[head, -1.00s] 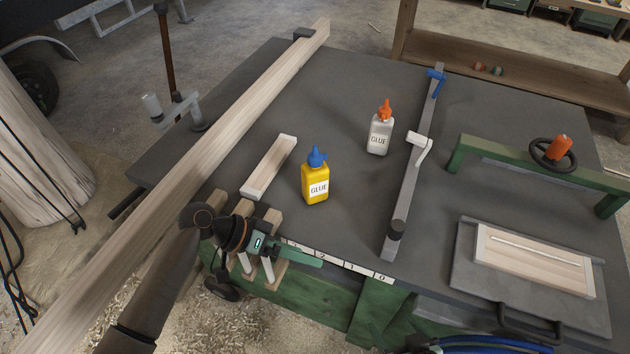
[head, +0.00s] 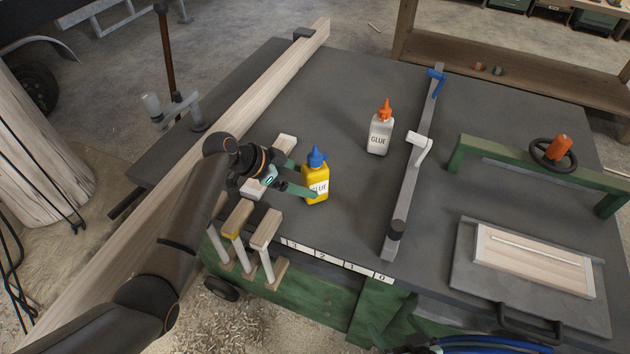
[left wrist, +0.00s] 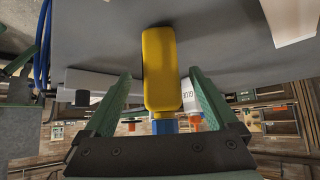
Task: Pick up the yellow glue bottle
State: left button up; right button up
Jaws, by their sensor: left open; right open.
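The yellow glue bottle (head: 314,180) with a blue cap stands upright on the dark worktable (head: 340,215). My left gripper (head: 300,178) is open at the bottle, with one green finger in front of its label and the other behind it at the left. In the left wrist view the yellow glue bottle (left wrist: 159,70) appears upside down between the two open fingers (left wrist: 160,95), with gaps on both sides. A white glue bottle (head: 380,134) with an orange cap stands behind and to the right. My right gripper is not in view.
A long wooden beam (head: 250,85) lies along the table's left side. A small wood block (head: 286,143) lies partly behind my left gripper. Several wooden-headed mallets (head: 265,228) hang at the front edge. A metal bar clamp (head: 405,195) lies to the right.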

aim_at(315, 185)
pick_arm(q)
jog(key=shift+x, duration=2.8)
jog(key=shift+a+f, duration=0.2)
jog(key=shift+c, duration=0.4)
grip_shut()
jog(key=shift+r, duration=0.1)
